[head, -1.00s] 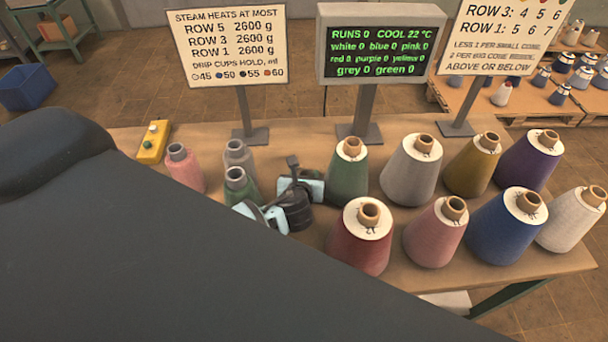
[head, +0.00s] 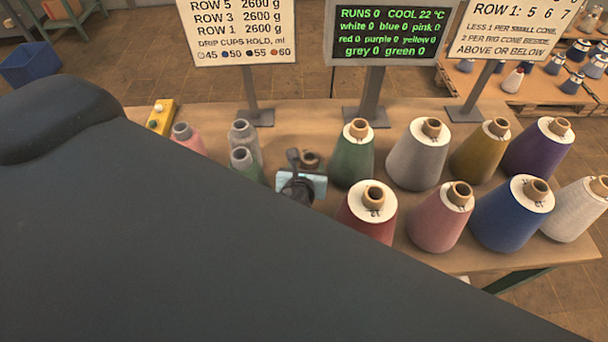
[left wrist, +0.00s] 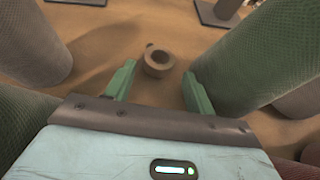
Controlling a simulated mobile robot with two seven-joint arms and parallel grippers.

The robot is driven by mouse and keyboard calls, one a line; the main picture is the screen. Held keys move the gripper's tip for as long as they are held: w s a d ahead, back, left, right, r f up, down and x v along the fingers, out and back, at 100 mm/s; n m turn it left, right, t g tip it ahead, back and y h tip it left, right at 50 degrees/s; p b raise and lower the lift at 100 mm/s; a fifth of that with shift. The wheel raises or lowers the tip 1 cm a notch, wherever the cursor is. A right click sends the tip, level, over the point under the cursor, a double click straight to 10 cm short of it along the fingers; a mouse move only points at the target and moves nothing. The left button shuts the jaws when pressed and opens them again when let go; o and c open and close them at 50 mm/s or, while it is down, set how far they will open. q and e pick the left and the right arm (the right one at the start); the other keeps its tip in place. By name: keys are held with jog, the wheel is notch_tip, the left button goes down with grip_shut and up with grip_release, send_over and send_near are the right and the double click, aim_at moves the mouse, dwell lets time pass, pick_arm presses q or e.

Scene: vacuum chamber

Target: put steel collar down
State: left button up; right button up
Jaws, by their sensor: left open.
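The steel collar (left wrist: 159,62) is a small brownish ring standing on the tabletop in the left wrist view. It also shows in the head view (head: 310,160), just behind my left gripper (head: 314,184). In the left wrist view my left gripper (left wrist: 159,88) is open, with one green finger on each side of the near space before the collar. The collar appears apart from both fingers. In the head view the fingertips are hidden behind the gripper body. My right gripper is not in view.
A green cone (head: 352,157) stands close right of the gripper. Small grey (head: 244,138) and green (head: 243,162) cones stand close left. A red cone (head: 367,215) and several others fill the table's right side. Sign posts stand behind; a yellow button box (head: 161,118) is at back left.

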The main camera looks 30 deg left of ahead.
pick_arm(q)
jog(key=v, duration=0.5)
jog(key=shift+r, duration=0.1)
dwell(0.5)
